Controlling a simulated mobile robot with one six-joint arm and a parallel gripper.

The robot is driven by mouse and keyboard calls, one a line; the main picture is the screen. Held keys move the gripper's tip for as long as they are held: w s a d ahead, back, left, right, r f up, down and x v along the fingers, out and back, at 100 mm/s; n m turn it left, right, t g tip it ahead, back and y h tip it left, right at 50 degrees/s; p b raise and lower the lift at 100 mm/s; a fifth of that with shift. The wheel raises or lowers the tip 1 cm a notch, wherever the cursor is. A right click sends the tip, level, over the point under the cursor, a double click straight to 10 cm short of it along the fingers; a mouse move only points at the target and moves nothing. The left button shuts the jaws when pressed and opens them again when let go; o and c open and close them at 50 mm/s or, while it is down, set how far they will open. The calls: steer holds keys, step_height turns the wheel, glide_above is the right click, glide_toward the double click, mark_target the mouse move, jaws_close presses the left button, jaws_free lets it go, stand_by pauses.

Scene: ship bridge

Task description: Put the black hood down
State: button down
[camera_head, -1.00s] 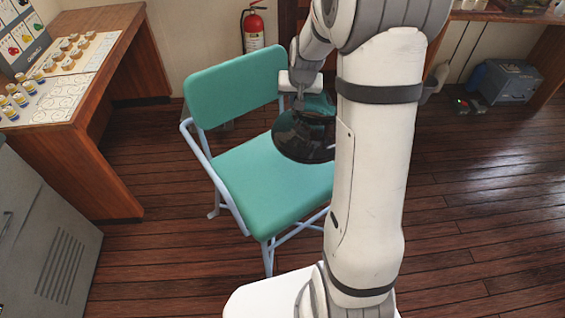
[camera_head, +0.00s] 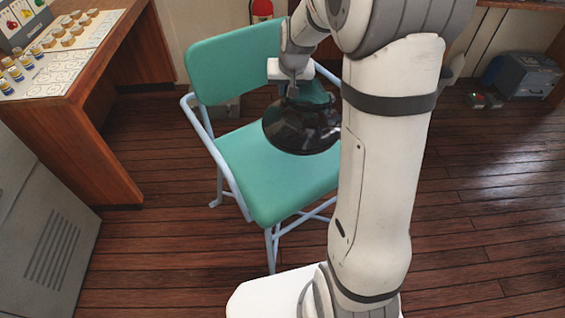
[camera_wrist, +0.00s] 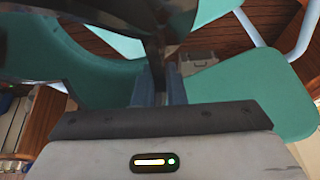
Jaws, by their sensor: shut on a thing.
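The black hood (camera_head: 300,128) is a dark, glossy, dome-like piece. My gripper (camera_head: 292,91) is shut on its upper part and holds it over the seat of the teal chair (camera_head: 262,185). I cannot tell whether the hood touches the seat. In the wrist view, the black hood (camera_wrist: 95,25) fills the upper left, and my gripper's fingers (camera_wrist: 158,88) close on a dark part of it. The chair (camera_wrist: 245,90) also shows there. My arm hides the right side of the seat in the head view.
A wooden desk (camera_head: 95,130) with small jars (camera_head: 22,68) stands at the left. A grey cabinet (camera_head: 45,240) is at the lower left. A fire extinguisher (camera_head: 261,10) is on the wall. A grey box (camera_head: 522,75) lies at the right. The floor at right is mostly clear.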

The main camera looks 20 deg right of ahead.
mark_target(273, 111)
steer(key=shift+n, duration=0.5)
steer(key=a+f+b, duration=0.1)
steer(key=f+b, duration=0.1)
steer(key=a+f+b, duration=0.2)
steer(key=b, duration=0.1)
steer(key=shift+s+a+f, duration=0.2)
steer(key=shift+f+b, duration=0.25)
steer(key=shift+b, duration=0.1)
step_height(273, 111, down, 10)
steer(key=shift+r, duration=0.25)
steer(key=shift+f+b, duration=0.2)
steer(key=shift+b, duration=0.2)
steer(key=c, duration=1.5)
jaws_free()
steer(key=shift+r, duration=0.1)
